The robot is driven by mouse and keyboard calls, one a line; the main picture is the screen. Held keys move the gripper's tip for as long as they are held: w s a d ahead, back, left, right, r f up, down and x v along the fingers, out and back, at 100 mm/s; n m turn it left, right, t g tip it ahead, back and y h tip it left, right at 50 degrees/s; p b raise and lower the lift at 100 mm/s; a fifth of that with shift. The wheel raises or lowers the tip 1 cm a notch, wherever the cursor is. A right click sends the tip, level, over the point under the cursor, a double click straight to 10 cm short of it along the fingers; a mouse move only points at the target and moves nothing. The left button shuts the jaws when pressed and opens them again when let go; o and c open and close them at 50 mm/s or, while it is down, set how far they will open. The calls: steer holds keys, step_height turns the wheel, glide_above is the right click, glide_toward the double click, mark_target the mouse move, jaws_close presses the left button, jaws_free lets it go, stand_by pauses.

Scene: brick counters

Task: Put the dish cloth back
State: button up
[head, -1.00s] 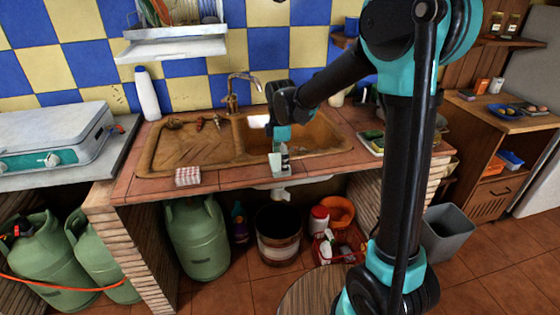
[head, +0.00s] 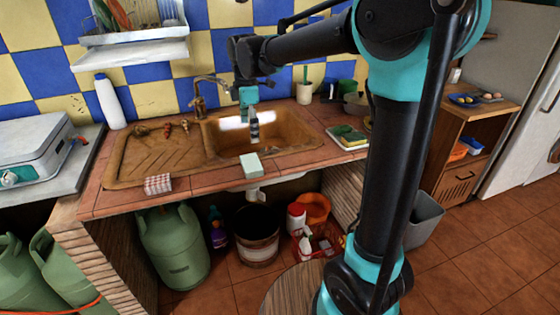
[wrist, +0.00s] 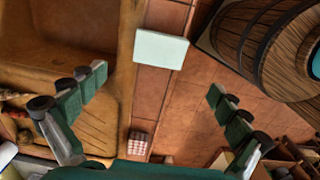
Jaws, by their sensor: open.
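A red-and-white checked folded cloth (head: 158,184) lies on the tiled counter's front edge, left of the sink basin; it also shows small in the wrist view (wrist: 137,143). A pale mint, flat block-like piece (head: 251,165) lies on the front edge before the basin; it also shows in the wrist view (wrist: 161,50). I cannot tell whether it is a folded cloth or a sponge. My gripper (head: 252,122) is raised over the basin, apart from both.
The brown sink (head: 165,160) has a tap (head: 198,92) behind it and small items on its drainboard. A white bottle (head: 109,102) stands at the back left. A tray with sponges (head: 349,136) lies to the right. A wooden barrel (wrist: 265,45) stands below the counter.

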steer(key=s+d+f+m+t, duration=0.2)
steer(key=s+d+f+m, duration=0.7)
steer(key=d+m, duration=0.1)
steer(key=s+d+f+m+t, duration=0.2)
steer(key=s+d+f+m, duration=0.7)
steer(key=d, duration=0.4)
steer(key=shift+s+d+f+m, duration=0.2)
steer(key=shift+s+m, duration=0.35)
steer(key=shift+m, duration=0.55)
steer(key=shift+r, duration=0.1)
